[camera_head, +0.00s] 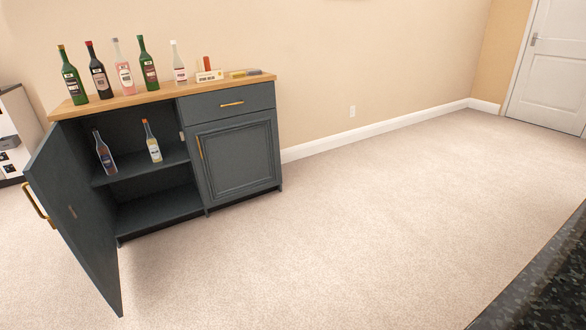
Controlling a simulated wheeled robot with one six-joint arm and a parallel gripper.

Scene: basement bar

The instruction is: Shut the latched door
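A white panelled door (553,70) with a lever handle (534,39) stands in the far right corner. It appears to be in its frame, but its right side and top are cut off, so I cannot tell if it is latched. A dark cabinet (198,110) stands against the wall at left. Its left door (78,218) is swung wide open toward me, with a gold handle (38,204) on its outer face. Its right door (237,157) is shut. My gripper is not in view.
Bottles such as a pink one (123,75) line the wooden cabinet top (157,94). Two bottles stand on the inside shelf (126,168). A dark speckled counter (545,275) fills the lower right. The carpet (380,200) between is clear.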

